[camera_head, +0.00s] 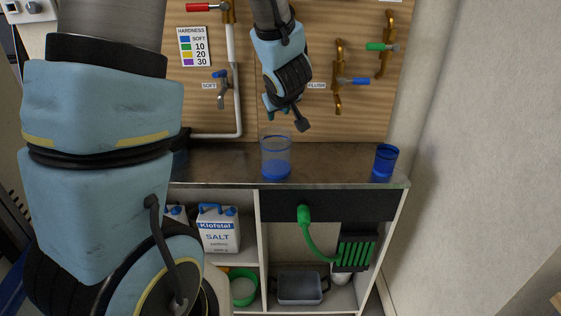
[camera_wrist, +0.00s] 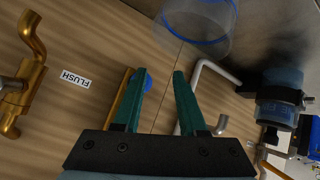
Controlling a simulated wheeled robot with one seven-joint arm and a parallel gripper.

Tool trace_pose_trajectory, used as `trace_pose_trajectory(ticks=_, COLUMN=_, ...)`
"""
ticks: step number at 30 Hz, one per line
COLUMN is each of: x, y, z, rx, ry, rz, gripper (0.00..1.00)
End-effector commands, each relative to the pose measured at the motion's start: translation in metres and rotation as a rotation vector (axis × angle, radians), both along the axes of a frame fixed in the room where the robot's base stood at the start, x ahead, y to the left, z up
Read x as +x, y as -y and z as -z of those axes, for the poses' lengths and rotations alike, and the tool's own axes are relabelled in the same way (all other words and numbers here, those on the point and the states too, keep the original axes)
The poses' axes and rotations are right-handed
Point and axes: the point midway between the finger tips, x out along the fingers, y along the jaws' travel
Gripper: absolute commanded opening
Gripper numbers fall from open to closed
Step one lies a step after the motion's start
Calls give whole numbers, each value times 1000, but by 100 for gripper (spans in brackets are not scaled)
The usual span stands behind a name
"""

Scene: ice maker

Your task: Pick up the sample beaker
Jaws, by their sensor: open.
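A clear beaker (camera_head: 276,158) with blue at its bottom stands upright on the counter in the head view. I take it to be the sample beaker. In the wrist view a clear round vessel with a blue ring (camera_wrist: 208,28), which looks like the same beaker, shows at the top, beyond the fingertips and cut off by the frame. My gripper (camera_head: 281,108) hangs just above the beaker in the head view. Its green fingers (camera_wrist: 160,76) are apart and empty in the wrist view. They do not appear to touch the beaker.
A solid blue cup (camera_head: 386,161) stands at the counter's (camera_head: 335,165) right end. Behind is a wooden panel with brass valves (camera_head: 338,80), pipes and a hardness chart (camera_head: 194,47). Shelves below hold a salt bag (camera_head: 218,230) and a grey tray (camera_head: 300,288). The counter between beaker and cup is clear.

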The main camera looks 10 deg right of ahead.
Motion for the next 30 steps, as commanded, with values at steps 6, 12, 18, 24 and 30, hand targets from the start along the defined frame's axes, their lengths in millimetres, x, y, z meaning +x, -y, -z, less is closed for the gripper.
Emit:
trace_pose_trajectory(ticks=6, x=-15, y=32, z=1, rx=76, ry=143, rz=-254, gripper=41)
trace_pose_trajectory(ticks=12, x=-75, y=37, z=5, rx=245, ry=196, rz=-503, gripper=41)
trace_pose_trajectory(ticks=18, x=-117, y=34, z=6, rx=363, ry=198, rz=-624, gripper=41)
trace_pose_trajectory(ticks=24, x=-107, y=17, z=13, rx=383, ry=196, rz=-644, gripper=41)
trace_pose_trajectory(ticks=30, x=-88, y=1, z=24, rx=380, ry=196, rz=-642, gripper=41)
